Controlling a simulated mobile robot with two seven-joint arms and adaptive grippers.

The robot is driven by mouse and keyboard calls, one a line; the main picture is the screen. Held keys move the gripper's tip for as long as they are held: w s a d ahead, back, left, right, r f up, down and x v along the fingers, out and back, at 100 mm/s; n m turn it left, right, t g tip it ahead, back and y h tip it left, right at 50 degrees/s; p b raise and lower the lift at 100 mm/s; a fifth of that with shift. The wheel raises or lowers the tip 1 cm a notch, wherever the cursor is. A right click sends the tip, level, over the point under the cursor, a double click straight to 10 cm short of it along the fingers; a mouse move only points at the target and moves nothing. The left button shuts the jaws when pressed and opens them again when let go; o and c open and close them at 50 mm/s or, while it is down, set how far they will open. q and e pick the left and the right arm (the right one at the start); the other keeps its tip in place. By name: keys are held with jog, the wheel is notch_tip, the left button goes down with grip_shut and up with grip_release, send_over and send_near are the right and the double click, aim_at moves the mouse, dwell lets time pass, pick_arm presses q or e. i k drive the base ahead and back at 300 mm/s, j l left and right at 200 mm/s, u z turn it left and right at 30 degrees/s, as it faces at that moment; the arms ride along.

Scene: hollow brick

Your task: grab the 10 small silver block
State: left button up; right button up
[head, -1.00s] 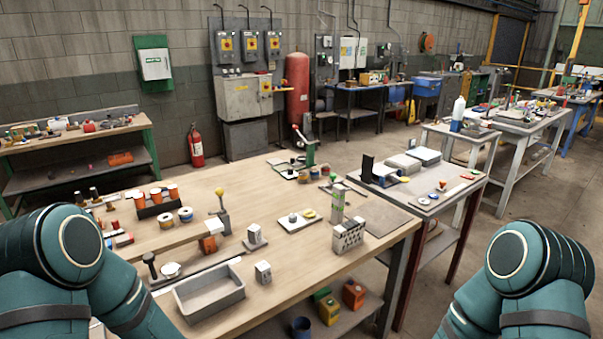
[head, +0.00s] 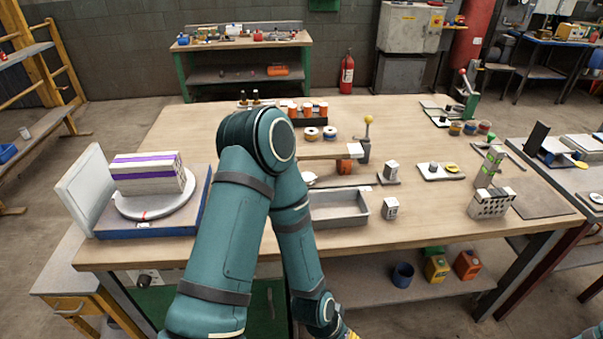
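A small silver block (head: 390,207) stands on the wooden table just right of the grey open tray (head: 338,220). Another small light block (head: 391,171) stands on a flat plate behind it. A grey block with rows of holes (head: 491,204) sits near the table's right front. Any number on the blocks is too small to read. My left arm rises in the middle of the view and bends back down, covering part of the table and the tray's left end.
A round turntable (head: 155,204) with a white and purple stack (head: 148,173) stands at the table's left. Spools (head: 330,133), a yellow-knobbed post (head: 368,130) and orange-capped jars lie farther back. The table front right of the tray is mostly clear.

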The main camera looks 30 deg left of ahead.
aim_at(390, 172)
jog(key=i+l+u, duration=0.1)
jog(key=i+l, duration=0.6)
jog(key=l, duration=0.25)
jog(key=u, duration=0.05)
